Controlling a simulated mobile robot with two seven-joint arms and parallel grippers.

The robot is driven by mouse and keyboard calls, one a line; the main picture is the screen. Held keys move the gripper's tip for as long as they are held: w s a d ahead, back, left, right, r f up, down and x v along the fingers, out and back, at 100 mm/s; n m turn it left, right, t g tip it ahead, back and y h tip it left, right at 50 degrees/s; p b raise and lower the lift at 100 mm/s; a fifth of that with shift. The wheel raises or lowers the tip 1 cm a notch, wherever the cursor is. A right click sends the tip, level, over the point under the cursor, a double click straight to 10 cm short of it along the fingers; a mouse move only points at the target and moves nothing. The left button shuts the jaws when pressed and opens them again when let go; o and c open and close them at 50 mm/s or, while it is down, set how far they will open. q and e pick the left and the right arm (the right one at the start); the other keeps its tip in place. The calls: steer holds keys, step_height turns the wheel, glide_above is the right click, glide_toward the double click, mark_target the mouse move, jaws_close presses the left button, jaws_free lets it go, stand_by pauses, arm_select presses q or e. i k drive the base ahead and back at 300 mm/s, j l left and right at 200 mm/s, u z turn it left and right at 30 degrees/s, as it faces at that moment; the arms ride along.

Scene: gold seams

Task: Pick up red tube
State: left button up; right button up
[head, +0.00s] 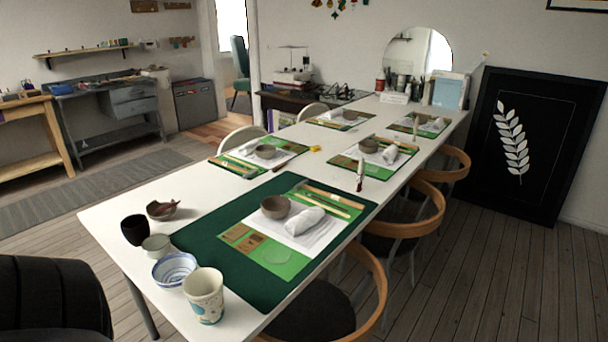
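A small upright tube (360,177), pale with a reddish lower part, stands on the long white table (110,217). It is near the middle of the table, just beyond the nearest dark green mat (215,244). It is too small here to make out its label or cap. It is the only thing I see that could be the red tube. Neither of my grippers shows in the head view.
A dark cup (134,230), a broken brown bowl (162,210), a blue-striped bowl (174,270) and a patterned cup (204,296) crowd the near left end. Wooden chairs (375,280) line the right side. Floor on the left is open.

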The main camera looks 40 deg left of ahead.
mark_target(362, 162)
steer(key=i+l+u, duration=0.1)
steer(key=u, duration=0.3)
steer(key=i+l+u, duration=0.15)
steer(key=i+u, duration=0.25)
steer(key=l+u, duration=0.2)
steer(key=u, duration=0.2)
steer(key=i+l+u, duration=0.5)
steer(key=l, duration=0.15)
steer(key=i+l, duration=0.35)
steer(key=i+l+u, duration=0.35)
steer(key=l+u, duration=0.15)
steer(key=l, duration=0.25)
